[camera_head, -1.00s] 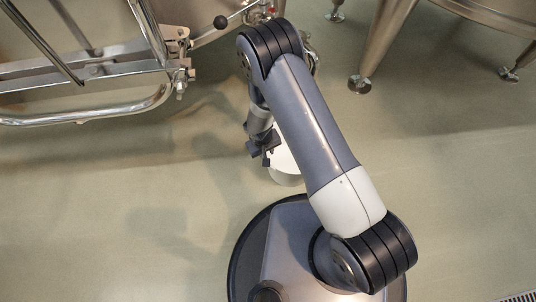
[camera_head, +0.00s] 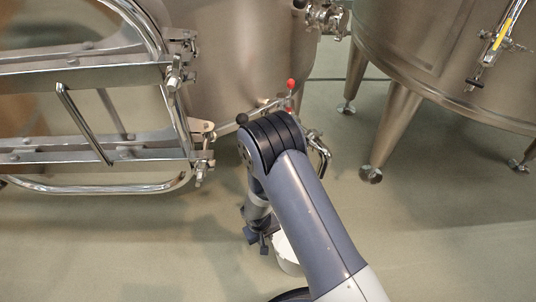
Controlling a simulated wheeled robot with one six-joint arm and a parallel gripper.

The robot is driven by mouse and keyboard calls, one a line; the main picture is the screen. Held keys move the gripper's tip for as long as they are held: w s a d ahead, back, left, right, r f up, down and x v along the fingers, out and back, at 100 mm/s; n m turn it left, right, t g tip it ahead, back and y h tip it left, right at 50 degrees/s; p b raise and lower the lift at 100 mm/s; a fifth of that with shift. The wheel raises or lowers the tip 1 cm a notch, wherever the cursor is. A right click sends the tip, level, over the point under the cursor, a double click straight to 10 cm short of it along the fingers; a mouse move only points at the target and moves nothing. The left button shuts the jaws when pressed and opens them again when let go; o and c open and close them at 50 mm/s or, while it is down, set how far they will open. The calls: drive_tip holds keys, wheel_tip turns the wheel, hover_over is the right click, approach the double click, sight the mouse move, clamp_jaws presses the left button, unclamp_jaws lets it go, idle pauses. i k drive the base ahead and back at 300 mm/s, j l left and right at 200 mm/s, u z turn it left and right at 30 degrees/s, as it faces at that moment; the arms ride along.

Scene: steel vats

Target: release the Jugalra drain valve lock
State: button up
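A steel vat (camera_head: 238,58) stands at the top centre of the head view. At its lower right are two small red knobs, an upper one (camera_head: 290,84) and a lower one (camera_head: 289,109), on a thin metal fitting. A lever with a black ball knob (camera_head: 242,118) lies to their left. A bent chrome pipe (camera_head: 322,153) shows right of my arm, which hides part of this area. No name is readable, so I cannot tell which part is the Jugalra drain valve lock. My gripper (camera_head: 262,238) hangs below and apart from the knobs; its finger opening is unclear.
A steel frame with chrome rails (camera_head: 95,187) fills the left side. Another vat (camera_head: 420,75) on legs (camera_head: 388,130) stands at the right. A white cylindrical object (camera_head: 286,254) is beside my gripper. Floor is clear at lower left and lower right.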

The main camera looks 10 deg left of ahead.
sight(290, 84)
drive_tip(key=u, duration=0.65)
